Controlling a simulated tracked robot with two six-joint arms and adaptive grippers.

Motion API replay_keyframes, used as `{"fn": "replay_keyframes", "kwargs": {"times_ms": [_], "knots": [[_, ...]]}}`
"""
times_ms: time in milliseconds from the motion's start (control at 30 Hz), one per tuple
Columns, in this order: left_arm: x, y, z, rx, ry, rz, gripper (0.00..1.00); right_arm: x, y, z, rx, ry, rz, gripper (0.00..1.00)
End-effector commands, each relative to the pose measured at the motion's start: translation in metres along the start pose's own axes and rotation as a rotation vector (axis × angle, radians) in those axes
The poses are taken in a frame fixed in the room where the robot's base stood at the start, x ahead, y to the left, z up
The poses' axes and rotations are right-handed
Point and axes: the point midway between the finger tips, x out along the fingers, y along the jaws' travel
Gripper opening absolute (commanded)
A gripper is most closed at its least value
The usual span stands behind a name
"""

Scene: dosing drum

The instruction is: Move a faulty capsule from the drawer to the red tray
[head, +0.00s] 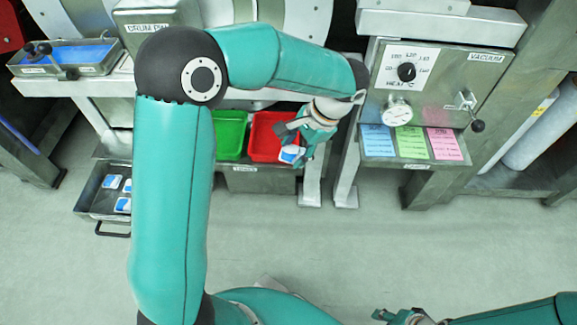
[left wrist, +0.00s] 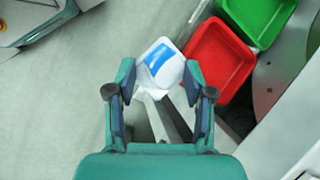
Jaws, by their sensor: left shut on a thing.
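A white capsule with a blue patch (head: 290,154) is held between the fingertips of my left gripper (head: 298,146). The capsule (left wrist: 160,66) also shows between the fingers of the left gripper (left wrist: 160,76) in the left wrist view. The red tray (head: 264,142) sits under the machine; in the head view the capsule overlaps its front right edge. In the wrist view the red tray (left wrist: 216,62) is just right of the capsule. The open drawer (head: 86,198) at left holds several similar capsules. My right gripper (head: 392,317) is low at the bottom; its jaws are unclear.
A green tray (head: 229,138) sits left of the red one. Grey machine legs (head: 346,180) stand right of the red tray. The vacuum panel (head: 440,82) with coloured cards (head: 412,142) is further right. The floor in front is clear.

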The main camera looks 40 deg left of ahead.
Motion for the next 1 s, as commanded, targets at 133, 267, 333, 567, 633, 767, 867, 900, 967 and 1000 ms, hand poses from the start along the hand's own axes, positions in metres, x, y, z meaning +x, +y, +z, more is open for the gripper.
{"fn": "replay_keyframes", "kwargs": {"times_ms": [133,267,333,567,633,767,867,900,967,1000], "knots": [[0.015,0.005,0.018,0.122,0.059,-0.106,0.45,0.012,0.004,0.000,0.000,0.000,0.000,0.37],[0.021,0.007,0.025,0.183,0.091,-0.157,0.45,0.015,0.005,0.000,0.000,0.000,0.000,0.37],[0.022,0.007,0.026,0.197,0.100,-0.168,0.45,0.015,0.005,0.000,0.000,0.000,0.000,0.37],[0.029,-0.004,0.017,0.201,0.100,-0.171,0.45,0.016,0.006,0.000,0.000,0.000,0.000,0.37],[0.033,-0.010,0.011,0.200,0.099,-0.170,0.45,0.017,0.006,0.000,0.000,0.000,0.000,0.37],[0.040,-0.023,-0.001,0.199,0.100,-0.170,0.45,0.018,0.006,0.000,0.000,0.000,0.000,0.37],[0.046,-0.033,-0.010,0.200,0.099,-0.170,0.45,0.018,0.007,0.000,0.000,0.000,0.000,0.37],[0.048,-0.038,-0.013,0.199,0.099,-0.170,0.45,0.018,0.007,0.000,0.000,0.000,0.000,0.37],[0.051,-0.044,-0.019,0.200,0.099,-0.170,0.45,0.018,0.006,0.000,0.000,0.000,0.000,0.37],[0.053,-0.048,-0.023,0.200,0.098,-0.170,0.45,0.018,0.006,0.000,0.000,0.000,0.000,0.37]]}}
